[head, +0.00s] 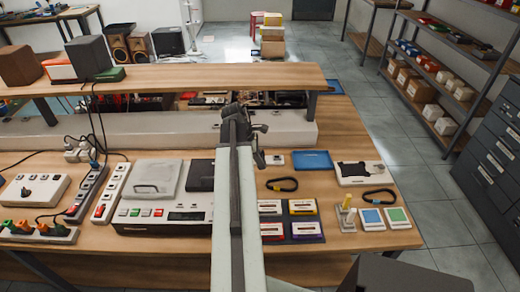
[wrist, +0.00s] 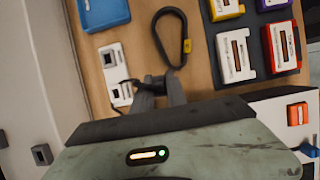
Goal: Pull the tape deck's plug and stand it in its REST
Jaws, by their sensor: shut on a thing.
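The tape deck (head: 165,222), pale with coloured buttons, stands on the near wooden bench left of my arm. My gripper (wrist: 160,90) points down over the bench right of the deck. Its fingers are shut on a small dark thing (wrist: 130,83), probably the plug, mostly hidden by the fingers. A small white block with dark square openings (wrist: 106,58) lies just left of the fingertips in the wrist view; it may be the REST. It also shows in the head view (head: 273,158). The dark thing overlaps the block; I cannot tell if they touch. No label is readable.
A black loop with a yellow tag (wrist: 157,33) lies beside the fingertips. A blue tray (head: 312,160) and several cassettes (head: 304,207) lie nearby. Power strips (head: 110,190) with plugs and cords stand left of the deck. A raised shelf (head: 190,76) runs behind the bench.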

